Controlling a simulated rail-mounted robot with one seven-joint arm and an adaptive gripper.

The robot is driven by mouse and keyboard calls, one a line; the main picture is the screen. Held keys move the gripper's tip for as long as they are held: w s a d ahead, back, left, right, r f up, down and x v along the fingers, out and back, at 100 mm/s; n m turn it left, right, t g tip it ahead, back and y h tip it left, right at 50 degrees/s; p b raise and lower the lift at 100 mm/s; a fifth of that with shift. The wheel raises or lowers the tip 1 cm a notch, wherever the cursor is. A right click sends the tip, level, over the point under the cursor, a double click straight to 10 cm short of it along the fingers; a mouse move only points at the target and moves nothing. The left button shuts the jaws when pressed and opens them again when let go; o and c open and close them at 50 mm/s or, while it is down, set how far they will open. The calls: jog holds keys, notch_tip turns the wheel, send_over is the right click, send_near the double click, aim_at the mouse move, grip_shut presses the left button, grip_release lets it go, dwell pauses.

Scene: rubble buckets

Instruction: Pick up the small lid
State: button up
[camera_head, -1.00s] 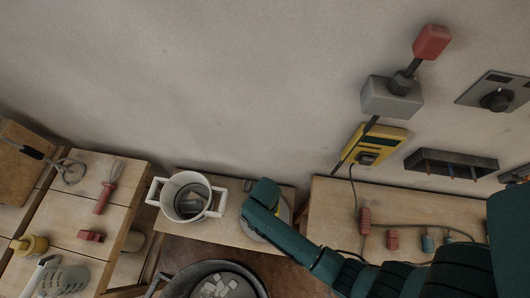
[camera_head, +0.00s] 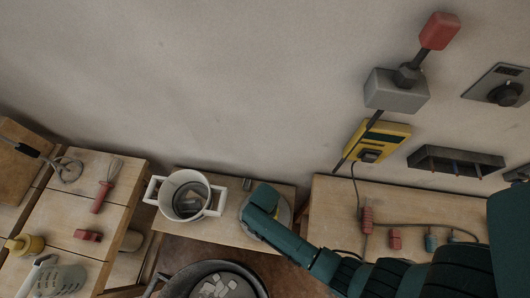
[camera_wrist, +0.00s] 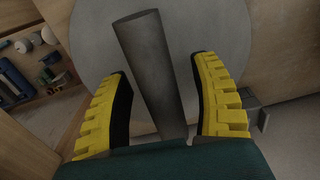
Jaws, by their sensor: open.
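The small lid (camera_wrist: 222,38) is a round grey disc with a dark cylindrical handle (camera_wrist: 148,65) standing up from it. In the wrist view, my gripper (camera_wrist: 162,82) is open, with its yellow-backed, black-padded fingers on either side of the handle. A gap shows between the handle and each pad. In the head view, the lid (camera_head: 284,212) lies on a small wooden table (camera_head: 224,228), mostly hidden under my teal arm. My gripper's fingers are hidden there by the arm.
A white two-handled pot (camera_head: 203,190) stands left of the lid. A large dark bucket with rubble (camera_head: 178,291) is in front, below the table edge. A small metal piece (camera_head: 247,184) lies near the wall. A tool bench (camera_head: 335,205) stands to the right.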

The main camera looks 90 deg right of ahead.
jog(key=shift+c, duration=0.3)
grip_shut()
jog(key=shift+r, duration=0.15)
